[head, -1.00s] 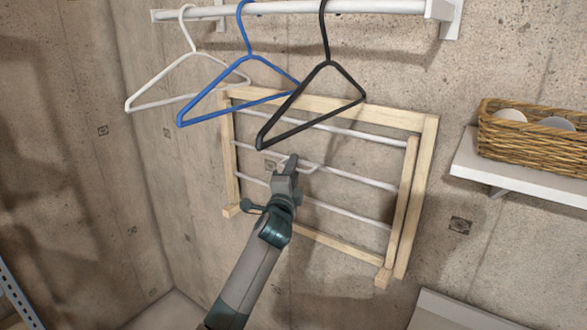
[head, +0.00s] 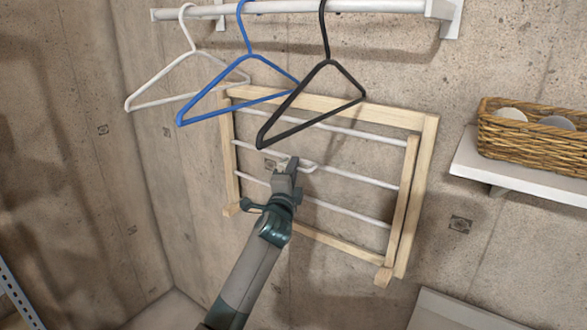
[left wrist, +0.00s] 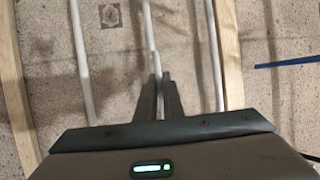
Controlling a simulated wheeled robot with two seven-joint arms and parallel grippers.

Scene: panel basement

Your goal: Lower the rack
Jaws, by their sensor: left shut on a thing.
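The rack (head: 428,185) is a pale wooden frame with several white rods, folded up close to the concrete wall below the hangers. My left gripper (head: 286,166) is at the middle of the rack, shut on a white bar (head: 308,168) near the upper-middle rod. In the left wrist view, the two dark fingers (left wrist: 158,88) close around a white bar (left wrist: 151,40), with wooden frame sides (left wrist: 229,60) to either side. The fingers hide the gripped part. My right gripper is not in view.
White (head: 165,75), blue (head: 215,95) and black (head: 337,68) hangers hang from a white rail (head: 375,6) just in front of the rack's top. A wicker basket (head: 535,140) stands on a white shelf (head: 515,178) at the right. Space below the rack looks clear.

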